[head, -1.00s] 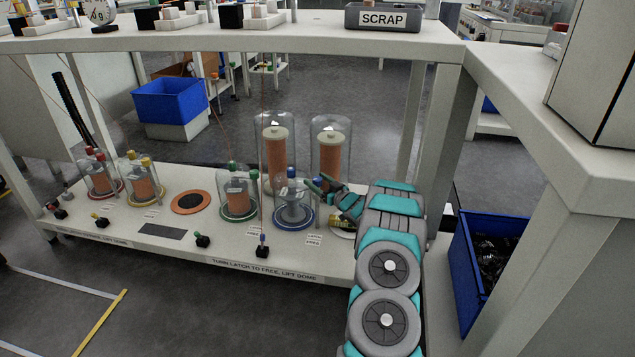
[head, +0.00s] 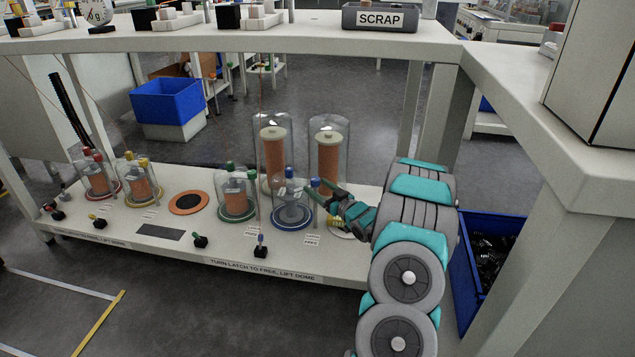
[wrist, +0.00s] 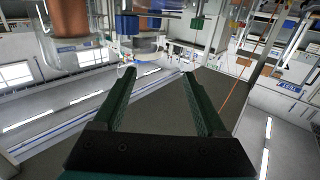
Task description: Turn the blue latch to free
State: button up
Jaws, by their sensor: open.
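In the wrist view my gripper (wrist: 158,72) is open, with nothing between the fingers. A blue block (wrist: 127,25), perhaps the post's cap, shows beyond the left finger's tip.
A black block with a small blue lever (head: 261,246) stands at the bench's front. A green-knobbed dome (head: 238,200) is to the left. Two tall clear covers over copper-coloured coils (head: 327,155) stand close behind my gripper. The upper shelf (head: 230,40) runs above.

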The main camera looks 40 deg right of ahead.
jog(key=s+a, duration=0.1)
jog(key=s, duration=0.2)
jog(key=s+a, duration=0.1)
jog(key=s, duration=0.1)
jog(key=shift+a+r, duration=0.2)
jog(key=shift+a, duration=0.15)
